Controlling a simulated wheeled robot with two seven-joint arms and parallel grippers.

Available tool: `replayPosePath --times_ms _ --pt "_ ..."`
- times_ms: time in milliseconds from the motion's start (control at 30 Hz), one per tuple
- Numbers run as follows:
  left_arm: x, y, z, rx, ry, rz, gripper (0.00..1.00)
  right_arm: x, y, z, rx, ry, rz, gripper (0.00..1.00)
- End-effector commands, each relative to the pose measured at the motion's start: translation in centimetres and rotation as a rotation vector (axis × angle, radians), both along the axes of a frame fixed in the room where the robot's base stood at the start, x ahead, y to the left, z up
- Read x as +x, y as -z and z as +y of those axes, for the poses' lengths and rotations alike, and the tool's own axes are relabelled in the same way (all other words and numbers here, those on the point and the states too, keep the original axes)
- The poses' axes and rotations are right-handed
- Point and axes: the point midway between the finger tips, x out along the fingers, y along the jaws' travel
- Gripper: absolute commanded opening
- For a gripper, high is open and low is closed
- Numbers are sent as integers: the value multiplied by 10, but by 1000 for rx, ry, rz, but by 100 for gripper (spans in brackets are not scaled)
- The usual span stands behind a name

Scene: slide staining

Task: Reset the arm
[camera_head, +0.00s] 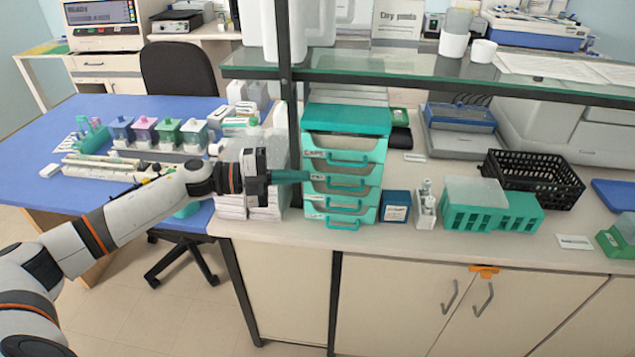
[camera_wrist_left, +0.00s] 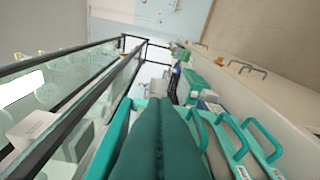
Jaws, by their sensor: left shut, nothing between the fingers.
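My left gripper (camera_head: 290,176) reaches in from the left and points right, with its dark teal fingers in front of the teal drawer cabinet (camera_head: 348,118). The fingers are shut together and nothing shows between them. In the left wrist view the closed fingers (camera_wrist_left: 160,140) fill the lower middle, with the cabinet's teal handles (camera_wrist_left: 262,140) just to their right. I cannot tell whether the fingertips touch the cabinet. The drawers appear closed. My right gripper is in neither view.
A glass shelf (camera_head: 430,72) on dark posts stands above the counter. Right of the cabinet are a blue box (camera_head: 396,207), a teal rack (camera_head: 480,220) and a black basket (camera_head: 540,182). Staining jars (camera_head: 170,131) stand on the blue table at left. The counter's front strip is clear.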

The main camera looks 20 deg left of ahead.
Motion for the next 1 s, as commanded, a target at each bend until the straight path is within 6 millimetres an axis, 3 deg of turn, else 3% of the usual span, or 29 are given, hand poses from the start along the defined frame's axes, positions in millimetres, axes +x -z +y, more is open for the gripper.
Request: replayPosePath --times_ms 133,367,567,700,833,1000 --pt "-10 2 16 1 -1 2 0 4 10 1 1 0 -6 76" --pt "-14 -2 22 0 2 0 0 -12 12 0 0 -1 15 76" --pt "-8 9 0 -85 -71 18 0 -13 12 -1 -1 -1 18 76" --pt "-3 33 -33 -257 -271 98 0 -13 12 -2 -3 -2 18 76" --pt "-10 66 -48 -412 -526 252 0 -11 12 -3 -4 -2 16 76" --pt "-47 122 -50 -535 -875 549 0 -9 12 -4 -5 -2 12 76"
